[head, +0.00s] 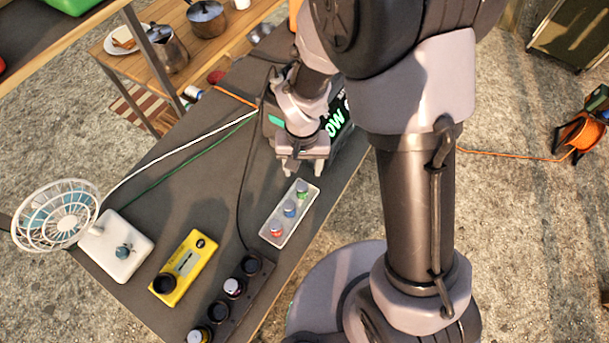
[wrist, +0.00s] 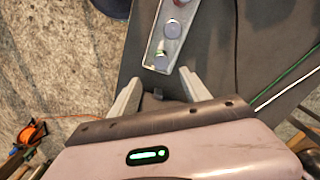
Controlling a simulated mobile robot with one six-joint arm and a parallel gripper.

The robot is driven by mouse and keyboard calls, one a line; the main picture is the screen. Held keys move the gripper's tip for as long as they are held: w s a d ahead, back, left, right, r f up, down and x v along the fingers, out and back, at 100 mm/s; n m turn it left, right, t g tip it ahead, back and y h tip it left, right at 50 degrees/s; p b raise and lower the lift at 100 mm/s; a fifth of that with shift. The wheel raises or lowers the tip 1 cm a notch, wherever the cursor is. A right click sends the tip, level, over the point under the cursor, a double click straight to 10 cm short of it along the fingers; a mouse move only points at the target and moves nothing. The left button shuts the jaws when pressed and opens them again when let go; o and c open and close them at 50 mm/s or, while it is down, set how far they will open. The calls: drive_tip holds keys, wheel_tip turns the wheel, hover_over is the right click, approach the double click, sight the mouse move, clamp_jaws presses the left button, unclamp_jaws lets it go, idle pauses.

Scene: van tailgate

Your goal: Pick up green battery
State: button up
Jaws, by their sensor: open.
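My gripper (head: 303,170) is open and empty, just past the tray's far end.
A black box with green lettering (head: 338,118) stands close behind my gripper. A yellow device (head: 184,268), a dark strip with round sockets (head: 240,303) and a white fan (head: 118,247) sit nearer on the table. Cables cross the left side of the tabletop.

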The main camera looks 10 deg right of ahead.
sight(302, 185)
wheel_tip(302, 185, down, 5)
drive_tip(key=shift+f+b, duration=0.1)
drive_tip(key=shift+b, duration=0.6)
drive_tip(key=f+b, duration=0.1)
drive_tip(key=f, duration=0.1)
drive_tip(key=f+b, duration=0.1)
drive_tip(key=f, duration=0.2)
drive_tip(key=shift+s+a+f+b, duration=0.15)
drive_tip(key=shift+a+b, duration=0.05)
drive_tip(key=shift+b, duration=0.2)
drive_tip(key=shift+c, duration=1)
clamp_jaws()
